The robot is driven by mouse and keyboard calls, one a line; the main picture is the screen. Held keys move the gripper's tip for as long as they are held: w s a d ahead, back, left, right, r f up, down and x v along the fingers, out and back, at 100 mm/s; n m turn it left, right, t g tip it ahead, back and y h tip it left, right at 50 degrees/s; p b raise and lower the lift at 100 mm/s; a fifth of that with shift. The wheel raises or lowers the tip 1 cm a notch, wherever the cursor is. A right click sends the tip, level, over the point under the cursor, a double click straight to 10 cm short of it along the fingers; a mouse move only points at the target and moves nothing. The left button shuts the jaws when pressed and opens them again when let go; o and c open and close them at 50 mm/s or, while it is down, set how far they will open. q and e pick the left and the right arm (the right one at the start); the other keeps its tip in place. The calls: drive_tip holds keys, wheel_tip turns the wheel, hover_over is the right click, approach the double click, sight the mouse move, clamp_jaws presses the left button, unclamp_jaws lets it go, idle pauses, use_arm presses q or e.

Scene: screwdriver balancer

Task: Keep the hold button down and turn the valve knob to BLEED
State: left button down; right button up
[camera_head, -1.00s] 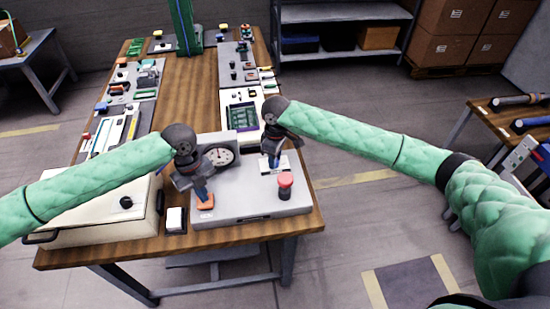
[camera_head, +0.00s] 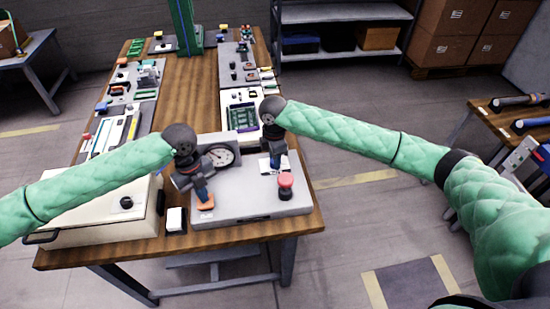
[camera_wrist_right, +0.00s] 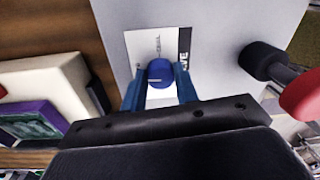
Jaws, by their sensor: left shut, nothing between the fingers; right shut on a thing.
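The grey valve panel (camera_head: 245,208) lies at the table's near end. My left gripper (camera_head: 203,196) is shut and empty, its tips down at an orange piece (camera_head: 206,206), likely the hold button; whether it is pressed in is hidden. My right gripper (camera_head: 275,166) points down at the white label plate (camera_head: 265,168). In the right wrist view its blue fingers (camera_wrist_right: 160,88) are shut on the round blue valve knob (camera_wrist_right: 160,70), which has a pale mark. The label plate (camera_wrist_right: 140,45) has a black strip reading "LIVE" at its right; I cannot read BLEED.
A red mushroom button (camera_head: 286,181) stands on the panel just right of my right gripper; the wrist view also shows it (camera_wrist_right: 302,95). A round gauge (camera_head: 221,156) stands behind my left gripper. A cream box (camera_head: 95,215) and a small white-topped block (camera_head: 175,219) are at left.

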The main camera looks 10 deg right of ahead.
idle(0.4)
drive_tip(key=o, duration=1)
drive_tip(key=shift+r, duration=0.1)
drive_tip(key=r, duration=1.1)
drive_tip(key=shift+w+r, duration=0.35)
drive_tip(key=shift+r, duration=0.05)
use_arm(q)
wheel_tip(320, 180, up, 7)
drive_tip(key=p, duration=0.6)
use_arm(e)
wheel_tip(320, 180, up, 6)
